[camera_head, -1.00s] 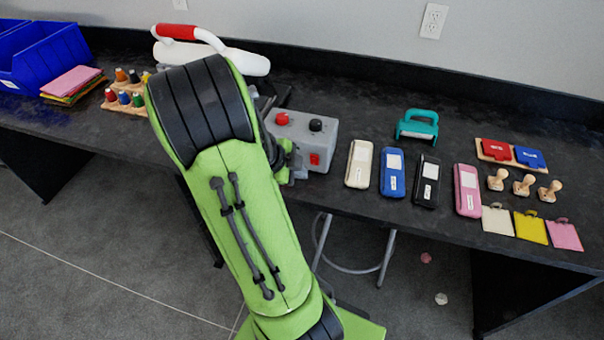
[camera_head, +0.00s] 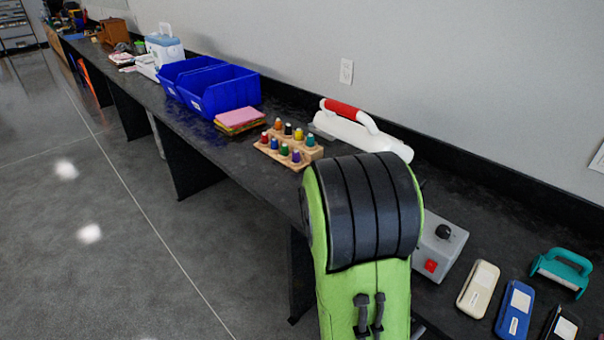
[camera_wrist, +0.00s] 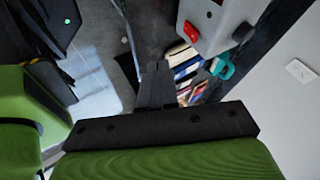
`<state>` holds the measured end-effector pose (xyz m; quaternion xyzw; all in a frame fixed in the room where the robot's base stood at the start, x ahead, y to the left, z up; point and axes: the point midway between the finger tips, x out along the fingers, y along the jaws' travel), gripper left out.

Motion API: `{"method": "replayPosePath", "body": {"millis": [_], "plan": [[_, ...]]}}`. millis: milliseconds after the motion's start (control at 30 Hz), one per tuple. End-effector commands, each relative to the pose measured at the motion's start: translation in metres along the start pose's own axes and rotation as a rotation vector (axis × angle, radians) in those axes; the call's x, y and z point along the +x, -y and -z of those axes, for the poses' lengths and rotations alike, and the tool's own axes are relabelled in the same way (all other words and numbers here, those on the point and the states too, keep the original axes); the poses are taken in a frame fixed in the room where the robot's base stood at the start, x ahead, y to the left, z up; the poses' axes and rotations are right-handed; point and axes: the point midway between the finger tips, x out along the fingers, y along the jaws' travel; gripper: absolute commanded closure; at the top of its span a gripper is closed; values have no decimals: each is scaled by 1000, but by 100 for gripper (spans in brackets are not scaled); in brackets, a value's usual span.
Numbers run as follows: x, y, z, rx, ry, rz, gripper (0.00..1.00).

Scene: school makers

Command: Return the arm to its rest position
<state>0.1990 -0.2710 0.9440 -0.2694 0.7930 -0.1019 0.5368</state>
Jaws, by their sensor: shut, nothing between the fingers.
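My green arm with its black ribbed joint cover (camera_head: 365,210) rises at the lower middle of the head view, in front of the bench. It hides part of the bench and of the grey control box. My gripper is hidden in the head view. In the wrist view my gripper (camera_wrist: 155,68) shows as dark fingers closed together, with nothing held. The grey control box (camera_wrist: 213,22) with its red switch and black knob shows close beyond the fingers, at upper right. I cannot tell the exact gap to it.
On the black bench (camera_head: 480,240) stand the control box (camera_head: 437,243), a white tool with red handle (camera_head: 355,128), a bottle rack (camera_head: 290,155), blue bins (camera_head: 230,92), several slim cases (camera_head: 515,310) and a teal tool (camera_head: 562,270). Open floor (camera_head: 110,250) lies at left.

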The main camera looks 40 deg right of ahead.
Motion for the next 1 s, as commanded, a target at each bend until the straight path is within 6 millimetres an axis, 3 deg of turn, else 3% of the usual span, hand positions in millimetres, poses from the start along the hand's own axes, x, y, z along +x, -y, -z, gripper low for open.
{"method": "replayPosePath", "body": {"millis": [167,267,367,467,600,700,833,1000], "plan": [[-2,0,0,-10,6,-1,100],[-26,-4,-5,-158,91,-5,100],[-82,-20,-12,-534,283,31,100],[-146,-46,-11,-1015,486,163,100],[-224,-91,10,-1691,672,510,100],[-262,-120,32,-2089,701,808,100],[-282,-145,51,-2386,660,1079,100],[-284,-152,54,-2464,638,1150,100]]}}
